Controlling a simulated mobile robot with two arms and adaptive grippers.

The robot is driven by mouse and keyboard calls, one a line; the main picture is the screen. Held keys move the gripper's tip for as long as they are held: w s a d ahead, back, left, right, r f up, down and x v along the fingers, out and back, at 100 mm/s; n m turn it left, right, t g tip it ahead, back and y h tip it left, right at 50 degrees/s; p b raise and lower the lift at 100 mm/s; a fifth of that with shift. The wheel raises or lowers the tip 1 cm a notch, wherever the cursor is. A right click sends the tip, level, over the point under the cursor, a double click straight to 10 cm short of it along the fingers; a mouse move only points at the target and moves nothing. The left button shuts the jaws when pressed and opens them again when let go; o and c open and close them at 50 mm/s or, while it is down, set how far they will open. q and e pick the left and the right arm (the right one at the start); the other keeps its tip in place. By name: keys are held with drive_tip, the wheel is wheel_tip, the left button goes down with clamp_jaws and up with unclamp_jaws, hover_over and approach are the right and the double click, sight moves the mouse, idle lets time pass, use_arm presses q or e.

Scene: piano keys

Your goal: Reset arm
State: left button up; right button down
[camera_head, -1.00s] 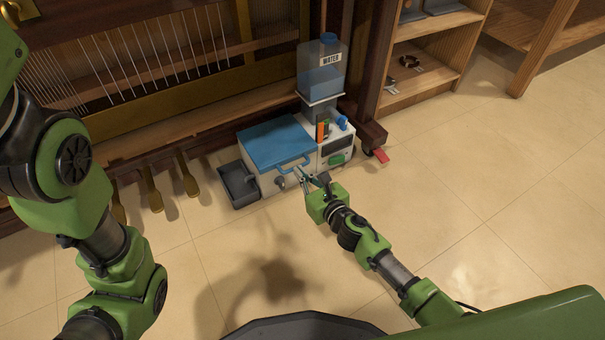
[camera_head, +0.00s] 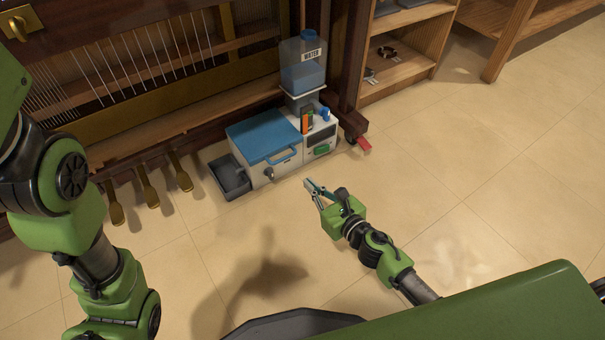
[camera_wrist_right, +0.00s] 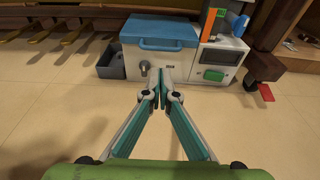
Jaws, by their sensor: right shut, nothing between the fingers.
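My right arm reaches in from the lower right of the head view. Its gripper (camera_head: 309,186) is over the floor, in front of the white machine and apart from it. In the right wrist view the fingertips (camera_wrist_right: 161,82) are together with nothing between them. The white machine (camera_head: 283,172) has a blue lid (camera_head: 263,137) with a handle, and the lid is down. It also shows in the right wrist view (camera_wrist_right: 178,66). My left arm stands at the left of the head view; its gripper is out of the picture.
A dark tray (camera_head: 231,178) sits at the machine's left. A water bottle (camera_head: 303,75) stands on the machine's back. Brass pedals (camera_head: 149,192) stick out of the piano at the left. A wooden shelf (camera_head: 400,75) stands at the back right. The floor (camera_head: 450,190) at the right is clear.

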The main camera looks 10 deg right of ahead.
drive_tip(key=shift+v, duration=0.85)
